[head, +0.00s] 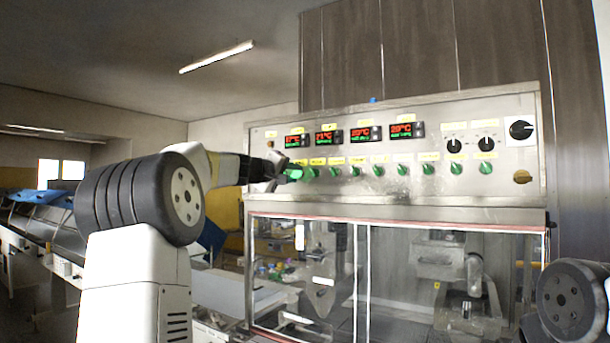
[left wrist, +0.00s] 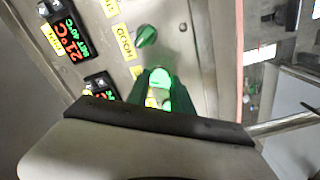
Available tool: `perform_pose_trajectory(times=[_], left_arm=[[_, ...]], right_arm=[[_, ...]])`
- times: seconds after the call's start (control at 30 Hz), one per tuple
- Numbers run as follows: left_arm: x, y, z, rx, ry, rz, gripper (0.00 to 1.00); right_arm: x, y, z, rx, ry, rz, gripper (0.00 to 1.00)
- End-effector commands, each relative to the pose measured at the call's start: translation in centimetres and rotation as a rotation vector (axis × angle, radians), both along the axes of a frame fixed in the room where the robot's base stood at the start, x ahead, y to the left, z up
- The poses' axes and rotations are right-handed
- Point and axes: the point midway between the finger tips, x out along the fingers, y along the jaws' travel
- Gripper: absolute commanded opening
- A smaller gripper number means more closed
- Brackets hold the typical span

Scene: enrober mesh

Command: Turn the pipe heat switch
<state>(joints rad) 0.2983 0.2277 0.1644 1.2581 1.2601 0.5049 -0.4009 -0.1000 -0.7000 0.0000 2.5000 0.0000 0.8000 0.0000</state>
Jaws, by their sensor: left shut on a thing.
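A row of green rotary switches runs along the steel control panel (head: 470,190) in the head view, with small yellow labels above them. My left gripper (head: 283,175) is at the left end of the row, shut on a lit green switch (head: 294,173). In the left wrist view the lit green switch (left wrist: 160,77) glows between the dark fingers. A neighbouring green switch (left wrist: 146,37) beside a yellow "HOOD" label is free of the gripper. The held switch's own label is mostly hidden, so I cannot read it. My right gripper is out of view.
Red and green temperature displays (head: 367,134) sit above the switches. Black knobs (head: 521,130) and a yellowish button (head: 522,176) are at the panel's right. A glazed cabinet (head: 400,222) lies below. A conveyor line (head: 40,225) is at the far left.

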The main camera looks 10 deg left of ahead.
Motion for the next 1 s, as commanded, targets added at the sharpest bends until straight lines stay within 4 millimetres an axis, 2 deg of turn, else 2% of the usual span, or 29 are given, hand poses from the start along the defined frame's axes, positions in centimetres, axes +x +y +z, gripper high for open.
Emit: perform_pose_trajectory(times=[0.4, 0.43, 0.5, 0.53, 0.87, 1.0], left_arm=[[0.0, -0.1, -0.3, 0.009, 0.002, -0.003, 0.00], [0.0, -0.1, -0.3, 0.009, 0.002, -0.003, 0.33], [0.0, 0.0, -0.3, 0.009, 0.002, -0.002, 0.47], [0.0, 0.0, -0.2, 0.008, 0.002, -0.002, 0.49], [-0.2, 0.1, -0.1, 0.007, -0.001, 0.000, 0.49], [-1.7, 0.8, 0.0, 0.007, 0.000, 0.002, 0.49]], right_arm=[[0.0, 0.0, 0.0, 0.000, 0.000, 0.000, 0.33], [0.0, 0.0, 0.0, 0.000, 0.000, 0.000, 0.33], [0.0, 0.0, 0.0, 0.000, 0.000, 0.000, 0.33], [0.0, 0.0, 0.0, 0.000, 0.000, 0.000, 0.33], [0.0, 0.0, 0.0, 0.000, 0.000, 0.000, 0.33], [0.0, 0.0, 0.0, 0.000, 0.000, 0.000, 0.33]])
